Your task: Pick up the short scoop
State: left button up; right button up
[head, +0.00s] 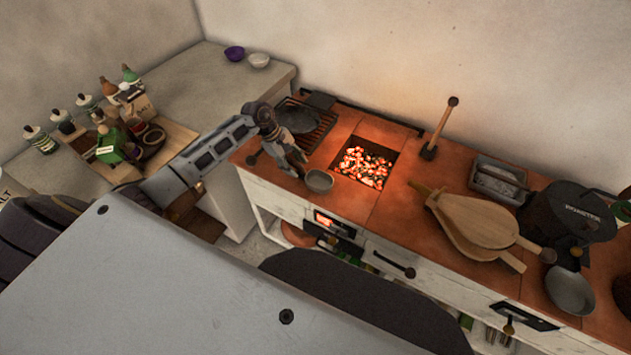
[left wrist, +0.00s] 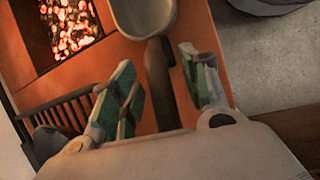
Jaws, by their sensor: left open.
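The short scoop (head: 319,181) has a grey metal bowl and lies on the orange hearth top, left of the glowing coals, near the front edge. In the left wrist view its bowl (left wrist: 143,14) is at the top and its dark handle (left wrist: 158,75) runs down between my fingers. My left gripper (head: 297,166) is open at the scoop. In the left wrist view the green-padded fingers of my left gripper (left wrist: 165,88) stand apart on both sides of the handle, with a gap visible on the left side. The handle's lower end is hidden behind the gripper body. My right gripper is not in view.
The coal pit (head: 365,166) is just right of the scoop, and a grill rack (head: 316,122) is behind my gripper. Bellows (head: 470,222), a metal tin (head: 497,181), a dark pot (head: 575,215) and another scoop (head: 570,290) stand further right. Bottles and boxes crowd a wooden tray (head: 182,140) at left.

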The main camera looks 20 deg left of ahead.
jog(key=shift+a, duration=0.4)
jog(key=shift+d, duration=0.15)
pick_arm(q)
grip_shut()
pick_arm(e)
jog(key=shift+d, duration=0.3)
pick_arm(q)
jog(key=shift+r, duration=0.2)
notch_tip(320, 180, up, 9)
jog(key=shift+f+b, duration=0.2)
jog(key=shift+b, duration=0.1)
jog(key=shift+r, duration=0.5)
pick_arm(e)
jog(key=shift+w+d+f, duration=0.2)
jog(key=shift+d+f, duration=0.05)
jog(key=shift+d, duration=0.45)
